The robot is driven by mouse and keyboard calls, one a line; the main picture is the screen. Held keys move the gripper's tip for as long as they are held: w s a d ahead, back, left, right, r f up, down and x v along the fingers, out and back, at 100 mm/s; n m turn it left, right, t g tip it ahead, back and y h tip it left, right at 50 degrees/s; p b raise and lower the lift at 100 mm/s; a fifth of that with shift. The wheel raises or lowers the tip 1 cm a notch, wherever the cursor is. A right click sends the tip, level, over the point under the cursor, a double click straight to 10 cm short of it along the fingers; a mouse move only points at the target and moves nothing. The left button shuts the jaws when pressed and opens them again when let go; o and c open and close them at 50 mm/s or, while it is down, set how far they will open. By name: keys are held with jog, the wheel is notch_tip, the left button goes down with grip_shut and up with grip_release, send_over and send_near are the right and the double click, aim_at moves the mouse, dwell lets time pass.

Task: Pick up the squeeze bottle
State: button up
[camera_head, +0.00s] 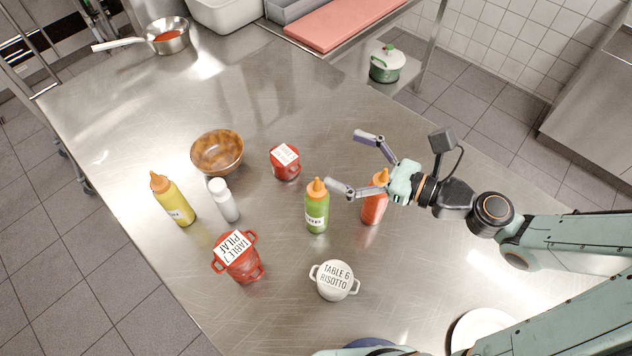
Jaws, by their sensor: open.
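Three squeeze bottles with orange caps stand on the steel table. A yellow squeeze bottle (174,202) is at the left. A green squeeze bottle (317,210) is near the middle. A red squeeze bottle (373,208) stands just right of the green one, its top partly covered by my gripper. My gripper (342,161) is open, with its fingers spread and pointing left. One finger is in front of the red bottle's upper part in the picture and reaches close to the green bottle's cap. I cannot tell whether it touches either bottle. No bottle is between the fingertips.
A white shaker (225,201), brown bowl (217,152), small red pot (285,162), red labelled pot (238,260) and white labelled pot (334,281) stand around the bottles. A saucepan (167,37) is at the far left. The table (250,95) is clear behind the bowl.

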aim_at(327, 218)
jog(key=shift+m+t, duration=0.8)
jog(key=f, duration=0.8)
jog(key=d+f, duration=0.1)
jog(key=f, duration=1.5)
jog(key=shift+w+d+f, duration=0.15)
jog(key=shift+w+f, duration=0.1)
jog(key=shift+w, duration=0.05)
jog(key=shift+w+f, duration=0.1)
jog(key=shift+f, duration=0.15)
jog(key=shift+w+a, duration=0.2)
jog(key=shift+a, duration=0.25)
jog(key=x, duration=0.5)
jog(key=shift+w+a, duration=0.25)
jog(key=shift+a, duration=0.05)
jog(key=c, duration=1.3)
